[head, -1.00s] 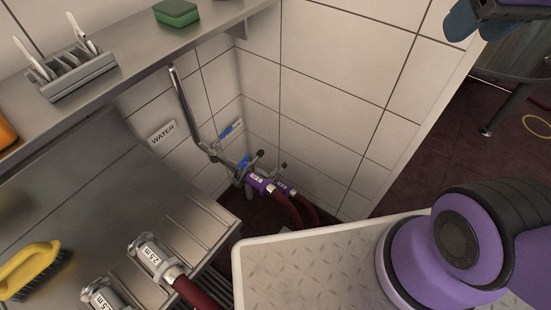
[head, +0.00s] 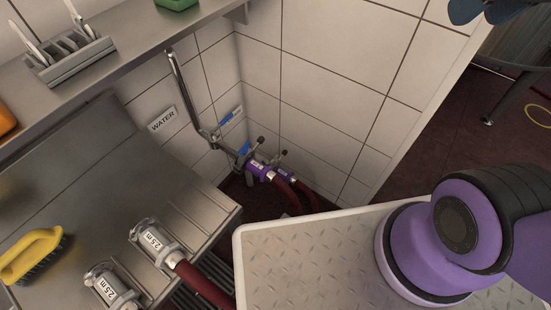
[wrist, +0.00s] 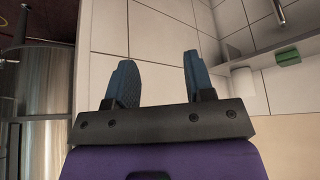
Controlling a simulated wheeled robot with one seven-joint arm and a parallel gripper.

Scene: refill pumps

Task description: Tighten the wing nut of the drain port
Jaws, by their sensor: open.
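Pipe fittings with purple couplings (head: 259,170) sit low at the wall corner in the head view, with dark red hoses running from them. Small dark knobs or wing-shaped parts (head: 261,140) stick up beside them. They are too small to tell which is the drain port's wing nut or how tight it is. My gripper (wrist: 158,65) is open and empty in the wrist view, with tiled wall beyond its blue fingers. In the head view only the blue fingers (head: 475,10) show at the top right edge, far from the fittings.
A shelf (head: 135,42) above carries a grey rack (head: 70,62) and a green sponge (wrist: 287,57). A pale-rimmed metal plate (head: 310,250) lies in front.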

